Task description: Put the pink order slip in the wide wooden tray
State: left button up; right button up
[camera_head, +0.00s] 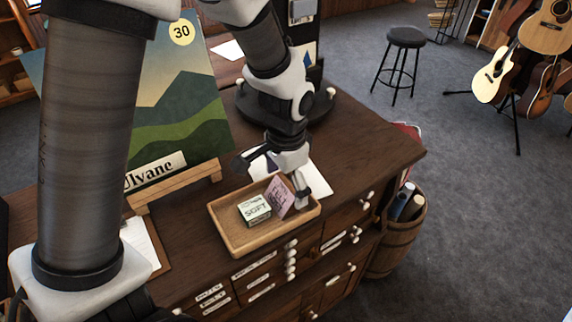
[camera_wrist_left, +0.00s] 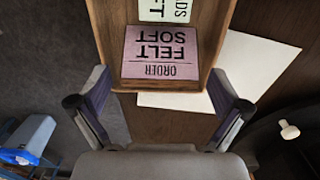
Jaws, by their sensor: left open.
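The pink order slip (camera_head: 278,197) stands tilted inside the wide wooden tray (camera_head: 237,246), beside a pale green-white box (camera_head: 254,210). In the left wrist view the slip (camera_wrist_left: 160,58) faces me with dark lettering, within the walls of the tray (camera_wrist_left: 103,30) at its near end. My left gripper (camera_head: 270,182) is over the tray's right end, and in the left wrist view its fingers (camera_wrist_left: 158,103) are spread wide apart. Nothing is between them, and the slip is clear of both. My right gripper is not in view.
The tray rests on a dark wooden counter (camera_head: 375,150) with small drawers. White paper (camera_head: 318,183) lies beside the tray. A landscape picture (camera_head: 185,110) stands behind it on the left. A barrel (camera_head: 397,240) stands at the counter's right side, with open carpet beyond.

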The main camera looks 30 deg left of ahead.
aim_at(286, 187)
pick_arm(q)
notch_tip(286, 187, up, 10)
jog(key=shift+b, duration=0.35)
jog(key=shift+s+r, duration=0.1)
